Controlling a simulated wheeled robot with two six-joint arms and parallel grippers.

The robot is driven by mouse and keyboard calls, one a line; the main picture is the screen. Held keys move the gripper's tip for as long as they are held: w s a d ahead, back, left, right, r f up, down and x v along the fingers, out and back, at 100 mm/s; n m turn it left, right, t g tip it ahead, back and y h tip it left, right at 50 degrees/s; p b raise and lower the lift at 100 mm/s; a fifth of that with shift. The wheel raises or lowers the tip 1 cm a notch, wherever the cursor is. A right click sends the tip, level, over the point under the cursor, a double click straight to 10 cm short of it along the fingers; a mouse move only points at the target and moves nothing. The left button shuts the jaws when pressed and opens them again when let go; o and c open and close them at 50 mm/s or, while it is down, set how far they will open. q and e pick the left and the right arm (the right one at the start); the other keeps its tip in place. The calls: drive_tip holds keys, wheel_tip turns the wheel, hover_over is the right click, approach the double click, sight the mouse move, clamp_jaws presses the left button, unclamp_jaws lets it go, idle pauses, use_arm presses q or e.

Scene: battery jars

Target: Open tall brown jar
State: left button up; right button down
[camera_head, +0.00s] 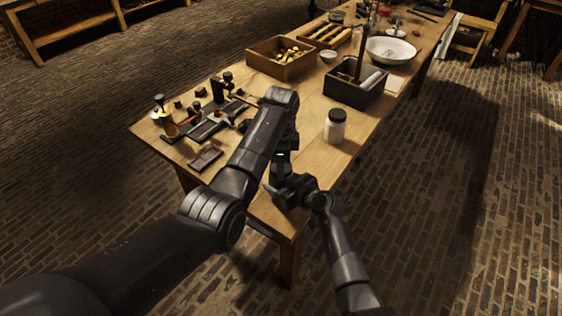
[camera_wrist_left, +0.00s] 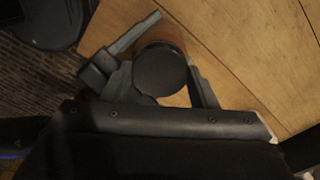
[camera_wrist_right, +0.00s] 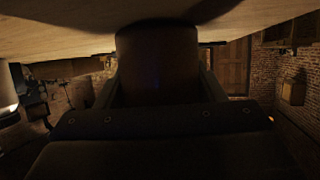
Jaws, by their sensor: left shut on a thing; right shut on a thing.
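The tall brown jar (camera_wrist_right: 158,65) stands between the fingers of my right gripper (camera_wrist_right: 158,85), which is shut on its body in the right wrist view. In the left wrist view its round black lid (camera_wrist_left: 160,71) is between the fingers of my left gripper (camera_wrist_left: 165,85), which is shut on it from above. A brown edge of the jar shows behind the lid; I cannot tell whether the lid is seated or lifted. In the head view my left arm mostly hides the jar, with my left gripper (camera_head: 281,168) above my right gripper (camera_head: 291,190).
A white jar with a dark lid (camera_head: 335,127) stands to the right on the wooden table (camera_head: 310,112). A dark crate (camera_head: 343,92) and a wooden box (camera_head: 264,66) stand behind. Tools and small parts, including a dark tray (camera_head: 205,158), lie at the left.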

use_arm(q)
drive_tip(key=o, duration=1.1)
drive_tip(key=shift+c, duration=0.2)
drive_tip(key=shift+r, duration=2.25)
use_arm(e)
drive_tip(key=shift+c, duration=1.3)
unclamp_jaws()
